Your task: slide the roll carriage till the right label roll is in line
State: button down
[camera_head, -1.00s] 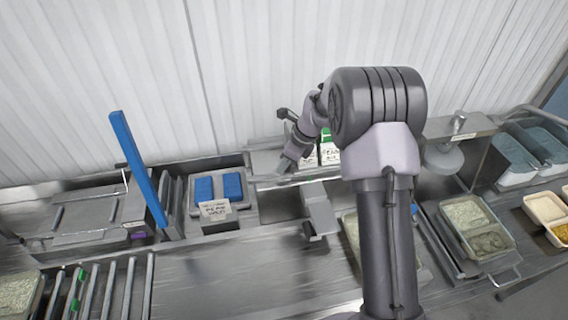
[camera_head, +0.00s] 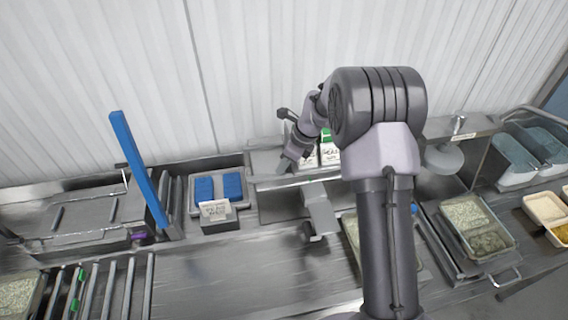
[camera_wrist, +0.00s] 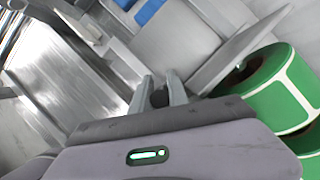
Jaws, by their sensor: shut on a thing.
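Two label rolls with white-and-green labels stand on the shelf at the back, partly hidden by my arm: the right one (camera_head: 330,151) and the left one (camera_head: 310,160). In the wrist view a green roll (camera_wrist: 300,84) lies right of my fingers, with a second one (camera_wrist: 304,141) below it. My gripper (camera_head: 286,166) is at the shelf's front, left of the rolls. In the wrist view my gripper (camera_wrist: 162,92) is shut on a small dark knob (camera_wrist: 160,97), apparently the roll carriage's. The carriage body is mostly hidden, and I cannot tell which roll is in line.
A grey sloped chute (camera_head: 320,208) stands below the shelf. Food trays (camera_head: 478,226) stand right of my arm. The front counter (camera_head: 230,272) is clear.

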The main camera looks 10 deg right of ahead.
jog(key=shift+a, duration=0.15)
jog(key=a, duration=1.5)
jog(key=shift+r, duration=0.1)
jog(key=c, duration=1.6)
grip_release()
jog(key=shift+o, duration=0.2)
jog(key=shift+a, duration=0.2)
jog(key=p+v, duration=0.1)
jog(key=v, duration=1.6)
jog(key=shift+s+d+p, duration=0.15)
jog(key=shift+d+p, duration=0.05)
jog(key=shift+p, duration=0.2)
